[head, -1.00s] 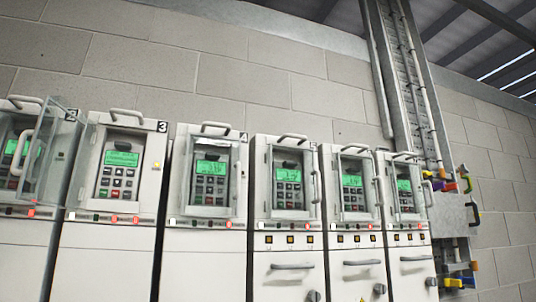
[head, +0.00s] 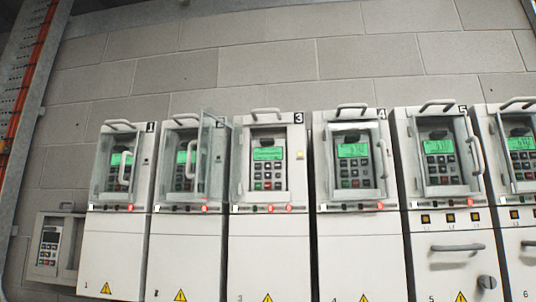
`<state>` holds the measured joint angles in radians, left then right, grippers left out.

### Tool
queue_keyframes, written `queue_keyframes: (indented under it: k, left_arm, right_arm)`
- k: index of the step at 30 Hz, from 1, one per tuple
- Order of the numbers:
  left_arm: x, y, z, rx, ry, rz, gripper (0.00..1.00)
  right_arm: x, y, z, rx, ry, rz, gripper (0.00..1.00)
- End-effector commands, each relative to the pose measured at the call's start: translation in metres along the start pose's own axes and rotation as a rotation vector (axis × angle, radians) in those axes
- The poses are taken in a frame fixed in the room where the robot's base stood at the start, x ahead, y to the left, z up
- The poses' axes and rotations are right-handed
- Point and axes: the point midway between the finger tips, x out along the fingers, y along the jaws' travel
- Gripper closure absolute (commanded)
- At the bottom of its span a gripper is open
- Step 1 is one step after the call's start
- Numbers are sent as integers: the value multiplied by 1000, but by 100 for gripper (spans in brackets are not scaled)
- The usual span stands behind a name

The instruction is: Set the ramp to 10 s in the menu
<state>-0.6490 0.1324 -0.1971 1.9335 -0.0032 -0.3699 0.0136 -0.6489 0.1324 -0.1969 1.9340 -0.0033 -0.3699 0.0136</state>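A row of white drive cabinets, numbered 1 to 6, crosses the head view. Each has a keypad with a green screen. Cabinet 3's keypad (head: 268,166) shows with no door in front of it. Cabinet 1's keypad (head: 120,170) is behind a clear door. Cabinet 2's clear door (head: 212,160) stands swung open at its right side. The keypads of cabinet 4 (head: 353,162), cabinet 5 (head: 440,160) and cabinet 6 (head: 522,158) sit behind framed clear doors with handles. The screen text is too small to read. Neither gripper is in view.
A separate keypad (head: 49,245) sits in a small wall box at the far left. Orange cables (head: 25,80) run up a tray there. Cabinet 5 has a drawer-like handle (head: 457,247) and a knob (head: 487,282). Red lamps glow below several keypads.

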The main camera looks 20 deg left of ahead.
Motion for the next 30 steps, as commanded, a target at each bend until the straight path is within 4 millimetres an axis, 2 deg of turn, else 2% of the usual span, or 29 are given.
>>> queue_keyframes:
  k: [1,5,30]
  left_arm:
    - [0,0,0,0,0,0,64]
    - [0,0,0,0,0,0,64]
    - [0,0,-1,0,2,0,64]
  right_arm:
    - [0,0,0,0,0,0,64]
    - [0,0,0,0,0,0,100]
    - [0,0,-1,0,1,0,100]
